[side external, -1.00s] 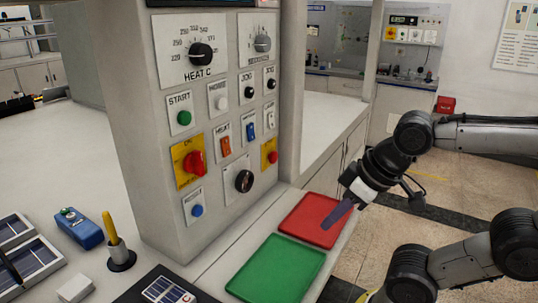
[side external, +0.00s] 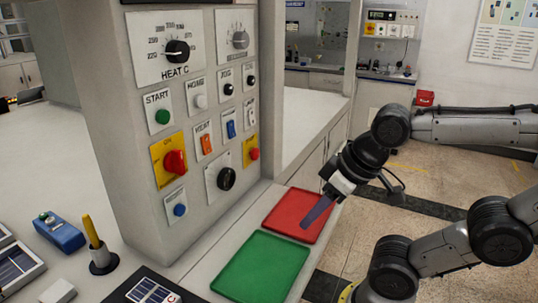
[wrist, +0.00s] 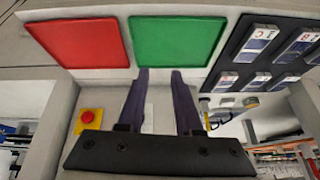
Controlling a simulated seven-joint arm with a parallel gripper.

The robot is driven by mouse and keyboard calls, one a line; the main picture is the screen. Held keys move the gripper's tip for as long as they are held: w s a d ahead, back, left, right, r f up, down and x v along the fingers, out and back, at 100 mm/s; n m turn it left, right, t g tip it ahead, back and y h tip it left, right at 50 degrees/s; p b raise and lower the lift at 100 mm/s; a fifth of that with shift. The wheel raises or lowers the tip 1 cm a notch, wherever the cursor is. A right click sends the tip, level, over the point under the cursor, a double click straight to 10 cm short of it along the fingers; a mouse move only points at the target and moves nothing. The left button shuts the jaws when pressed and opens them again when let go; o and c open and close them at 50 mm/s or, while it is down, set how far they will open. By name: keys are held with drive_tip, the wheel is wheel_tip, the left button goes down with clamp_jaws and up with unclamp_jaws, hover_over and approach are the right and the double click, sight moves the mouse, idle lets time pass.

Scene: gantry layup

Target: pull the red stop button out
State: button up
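A small red button (side external: 254,153) on a yellow plate sits low on the right of the grey control panel (side external: 140,200). In the wrist view the red button (wrist: 87,116) shows at the left, beside and apart from my fingers. A larger red knob (side external: 174,162) on a yellow plate sits further left on the panel. My gripper (side external: 308,224) is over the red tray, to the right of the panel and clear of the button. In the wrist view my gripper (wrist: 160,73) has its two fingers apart, with nothing held between them.
A red tray (side external: 290,207) and a green tray (side external: 258,268) lie on the ledge before the panel. Other knobs, switches and a green start button (side external: 162,117) share the panel face. A blue box (side external: 60,233) and a yellow-handled tool (side external: 92,232) stand at the left.

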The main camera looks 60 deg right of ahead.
drive_tip(key=o, duration=0.3)
drive_tip(key=a+m+y, duration=0.1)
drive_tip(key=a+m, duration=0.1)
drive_tip(key=a+m+y, duration=0.1)
drive_tip(key=a+m, duration=0.1)
drive_tip(key=m, duration=0.1)
drive_tip(key=w+a+m+y, duration=0.1)
drive_tip(key=a+m+y, duration=0.1)
drive_tip(key=a, duration=0.1)
drive_tip(key=shift+r+m+g, duration=0.3)
drive_tip(key=shift+r+m, duration=0.05)
drive_tip(key=shift+m, duration=0.05)
drive_tip(key=shift+o, duration=0.2)
drive_tip(key=w+a+r+m+t+y, duration=0.1)
drive_tip(key=w+r+m+t+y, duration=0.2)
drive_tip(key=w+m, duration=0.9)
drive_tip(key=w+d+m+t, duration=0.35)
drive_tip(key=d+m, duration=0.35)
drive_tip(key=m, duration=0.4)
drive_tip(key=m+t+h, duration=0.3)
drive_tip(key=m+h, duration=0.5)
drive_tip(key=m, duration=0.6)
approach(258, 154)
drive_tip(key=shift+x, duration=4.2)
drive_tip(key=shift+a, duration=0.1)
drive_tip(key=shift+c, duration=0.3)
